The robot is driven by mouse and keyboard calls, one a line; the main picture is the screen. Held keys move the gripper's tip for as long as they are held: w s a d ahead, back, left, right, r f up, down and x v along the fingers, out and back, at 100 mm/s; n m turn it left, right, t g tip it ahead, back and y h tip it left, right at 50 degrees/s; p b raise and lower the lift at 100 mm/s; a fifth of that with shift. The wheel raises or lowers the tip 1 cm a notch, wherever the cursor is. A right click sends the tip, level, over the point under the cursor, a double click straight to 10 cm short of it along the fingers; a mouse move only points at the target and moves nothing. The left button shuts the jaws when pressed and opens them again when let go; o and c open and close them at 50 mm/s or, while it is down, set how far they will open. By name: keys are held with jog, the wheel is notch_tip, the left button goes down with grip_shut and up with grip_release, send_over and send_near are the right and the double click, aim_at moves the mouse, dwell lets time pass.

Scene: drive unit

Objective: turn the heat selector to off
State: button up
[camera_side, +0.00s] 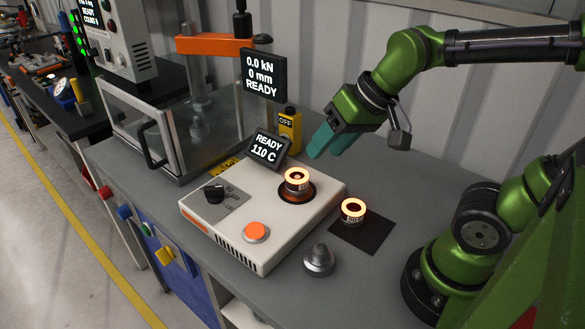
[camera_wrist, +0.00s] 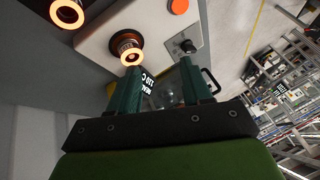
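The heat selector is a black knob (camera_side: 214,191) on a grey panel at the left end of the white heater unit (camera_side: 300,218). Its printed settings are too small to read for sure. In the wrist view the knob (camera_wrist: 187,46) shows beyond my fingers. The unit's display (camera_side: 268,148) reads READY 110 C. My gripper (camera_side: 322,150) is above and behind the unit's right end, well away from the knob. In the wrist view my gripper (camera_wrist: 159,66) has its teal fingers apart, with nothing between them.
A glowing ring (camera_side: 297,180) sits on the heater, and another (camera_side: 352,210) on a dark mat to its right. An orange button (camera_side: 256,232) is near the knob.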

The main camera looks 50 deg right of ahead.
jog(key=o, duration=0.4)
jog(key=w+a+g, duration=0.1)
jog(key=w, duration=0.3)
jog(key=w+a+g, duration=0.1)
jog(key=w, duration=0.3)
jog(key=w+a+g, duration=0.1)
jog(key=w, duration=0.3)
jog(key=shift+w+a+r+h, duration=0.25)
jog(key=shift+r+h, duration=0.05)
jog(key=m+g+h, duration=0.2)
jog(key=m+g, duration=0.1)
jog(key=m, duration=0.2)
send_over(213, 187)
notch_tip(213, 187, down, 17)
jog(key=shift+f, duration=0.15)
jog(key=shift+c, duration=0.3)
jog(key=c, duration=1)
